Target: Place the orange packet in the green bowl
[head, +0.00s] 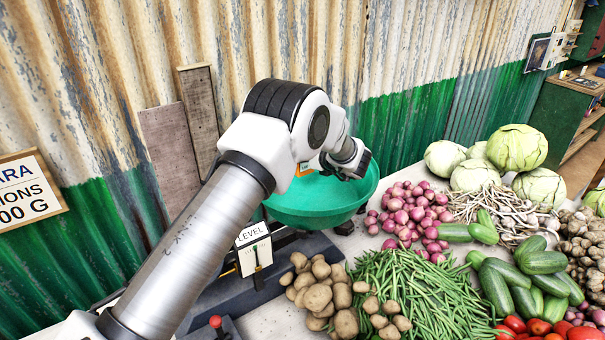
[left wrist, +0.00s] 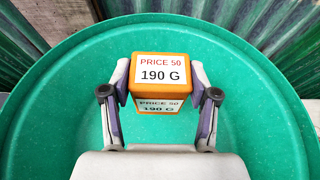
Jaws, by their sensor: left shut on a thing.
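The green bowl (head: 315,205) sits on the balance in the head view, partly behind my left arm. In the left wrist view the bowl (left wrist: 50,95) fills most of the picture. The orange packet (left wrist: 163,75) carries a label reading PRICE 50, 190 G. My left gripper (left wrist: 162,95) is shut on the packet, with one finger at each side, over the inside of the bowl. A bit of the packet (head: 304,172) shows in the head view beside my wrist. I cannot tell whether the packet touches the bowl's floor. My right gripper is not in view.
A LEVEL sign (head: 252,236) stands in front of the bowl. Potatoes (head: 318,296), green beans (head: 415,295) and red onions (head: 415,212) lie close by on the right. A corrugated wall (head: 400,60) stands right behind the bowl.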

